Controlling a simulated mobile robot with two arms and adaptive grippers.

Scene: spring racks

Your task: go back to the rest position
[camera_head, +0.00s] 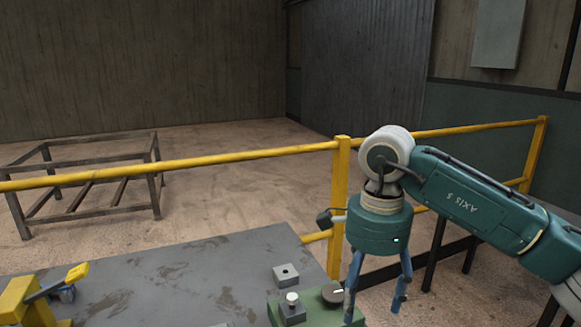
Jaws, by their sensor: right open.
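My right arm, teal with white joints, comes in from the right edge. Its right gripper (374,312) points down with two blue fingers spread apart and nothing between them. It hangs at the right edge of the grey table (150,285). The left finger overlaps the right end of a green fixture (318,314) in the picture; I cannot tell whether they touch. My left gripper is not in view.
The green fixture carries a dark round knob (333,293) and a small grey block with a pin (292,308). Another grey block (286,274) lies behind it. A yellow clamp (30,302) stands front left. A yellow railing (200,161) runs behind; an empty metal frame (88,157) stands beyond.

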